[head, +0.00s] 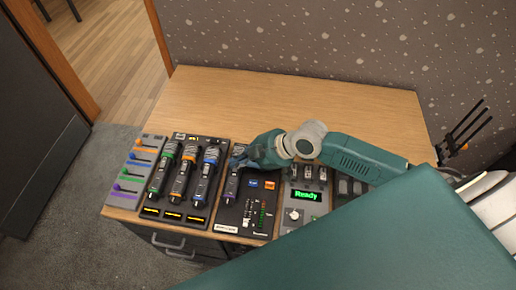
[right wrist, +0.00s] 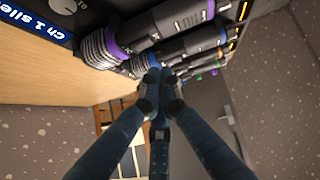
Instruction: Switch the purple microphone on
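The purple microphone (head: 231,188) is dark with a purple ring and lies on the black panel to the right of the three-microphone rack. My right gripper (head: 240,160) is at its far end and hides part of it. In the right wrist view the purple microphone (right wrist: 172,20) shows its ribbed head and purple ring close up. The fingers of my right gripper (right wrist: 155,82) come together at their tips just below the microphones. I see nothing held between them. Whether the tips touch a microphone I cannot tell. My left gripper is not in view.
A rack (head: 205,215) holds microphones with green, orange and blue rings. A fader panel (head: 125,188) stands left of it. A device with a green "Ready" display (head: 306,195) stands right. The wooden tabletop (head: 300,95) is clear behind.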

